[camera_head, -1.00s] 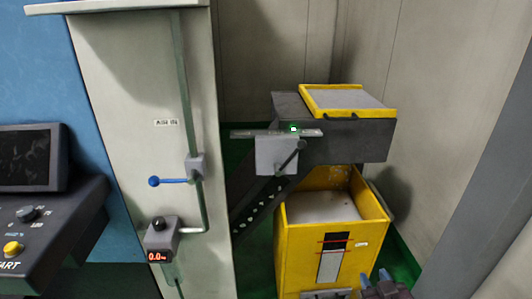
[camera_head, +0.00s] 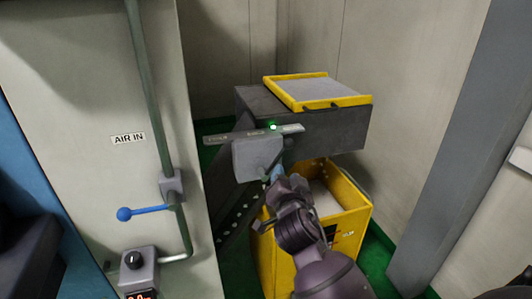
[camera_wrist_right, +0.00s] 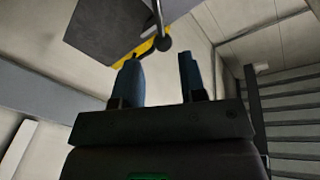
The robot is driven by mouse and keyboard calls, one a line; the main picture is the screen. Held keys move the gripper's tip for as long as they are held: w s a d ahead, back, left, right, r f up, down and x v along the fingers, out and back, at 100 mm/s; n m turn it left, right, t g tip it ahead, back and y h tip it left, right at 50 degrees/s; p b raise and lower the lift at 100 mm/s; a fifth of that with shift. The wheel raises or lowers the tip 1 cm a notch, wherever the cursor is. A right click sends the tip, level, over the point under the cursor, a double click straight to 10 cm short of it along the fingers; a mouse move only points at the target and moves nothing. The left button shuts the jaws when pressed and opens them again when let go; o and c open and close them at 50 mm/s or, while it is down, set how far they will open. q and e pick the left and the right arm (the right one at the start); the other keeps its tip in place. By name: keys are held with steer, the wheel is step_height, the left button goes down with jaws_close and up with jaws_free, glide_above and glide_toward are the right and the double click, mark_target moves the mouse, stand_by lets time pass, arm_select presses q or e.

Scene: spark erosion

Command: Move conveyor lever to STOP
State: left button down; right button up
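The conveyor lever is a dark rod with a round knob (camera_head: 289,143) on a grey control box (camera_head: 255,155) at the conveyor's front. It tilts up to the right, and its lower part is partly hidden by my gripper. My right gripper (camera_head: 277,173) is just below the box, close to the lever. In the right wrist view its blue fingers (camera_wrist_right: 162,76) are apart and empty, with the lever knob (camera_wrist_right: 164,44) beyond the fingertips. My left gripper is out of view.
A yellow bin (camera_head: 355,210) stands below the conveyor head (camera_head: 330,130), partly behind my right arm. At left, a pale cabinet (camera_head: 90,100) carries a blue-handled valve (camera_head: 148,210) and a small gauge box (camera_head: 138,262). A grey post (camera_head: 455,150) stands at right.

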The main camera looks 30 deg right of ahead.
mark_target(281, 156)
steer(key=p+x, duration=0.1)
steer(key=x, duration=0.9)
steer(key=shift+w+d, duration=0.2)
steer(key=shift+w, duration=0.15)
jaws_close()
